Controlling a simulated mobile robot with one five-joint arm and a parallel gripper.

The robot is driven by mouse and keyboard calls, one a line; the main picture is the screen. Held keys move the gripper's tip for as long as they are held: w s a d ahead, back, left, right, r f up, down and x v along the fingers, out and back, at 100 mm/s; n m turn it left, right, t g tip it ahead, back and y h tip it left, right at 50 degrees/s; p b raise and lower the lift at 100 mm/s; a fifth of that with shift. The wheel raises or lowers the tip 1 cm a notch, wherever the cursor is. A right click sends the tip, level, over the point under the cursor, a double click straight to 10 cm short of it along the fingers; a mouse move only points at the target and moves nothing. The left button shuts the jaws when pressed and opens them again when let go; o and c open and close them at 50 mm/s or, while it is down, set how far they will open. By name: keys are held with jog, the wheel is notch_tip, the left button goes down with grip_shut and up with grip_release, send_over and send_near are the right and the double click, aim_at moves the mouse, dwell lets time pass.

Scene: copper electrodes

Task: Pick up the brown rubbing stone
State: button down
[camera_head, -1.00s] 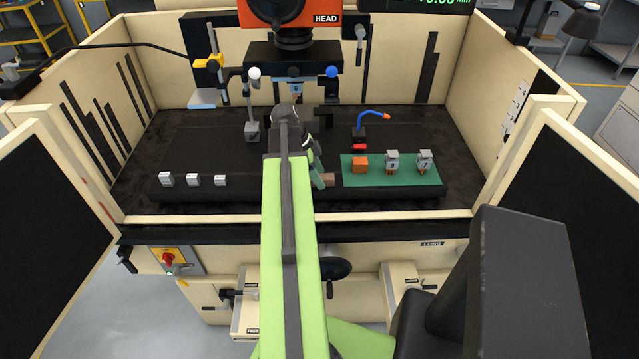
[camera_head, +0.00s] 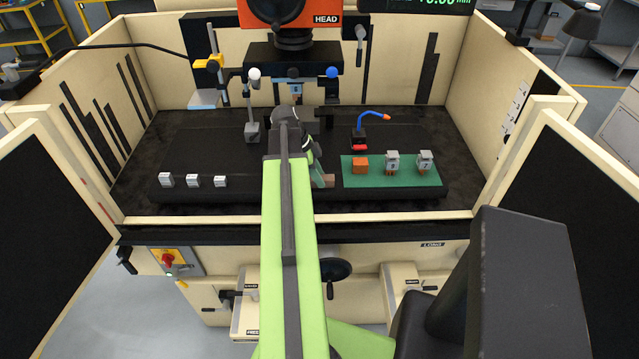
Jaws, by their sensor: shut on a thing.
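The brown rubbing stone (camera_head: 329,181) is a small brown block on the dark table, just left of the green mat. My gripper (camera_head: 319,180) is at the stone's left side, low by the table, and is shut on it. My green arm and dark wrist hide most of the gripper and the stone's left part. I cannot tell whether the stone is clear of the table.
The green mat (camera_head: 350,180) right of the stone carries an orange block (camera_head: 361,165) and two grey-topped electrodes (camera_head: 392,163). A blue hose (camera_head: 374,114) stands behind the mat. Several small metal blocks (camera_head: 193,181) sit at left. The machine head (camera_head: 292,55) hangs above.

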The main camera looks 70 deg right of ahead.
jog(key=shift+r+p, duration=0.6)
notch_tip(320, 180, up, 4)
jog(key=p, duration=0.4)
jog(key=s+a+r+p, duration=0.1)
jog(key=s+r+p, duration=0.5)
jog(key=s, duration=0.5)
jog(key=shift+s+a+r, duration=0.15)
jog(key=shift+s+a, duration=0.15)
jog(key=shift+a, duration=0.1)
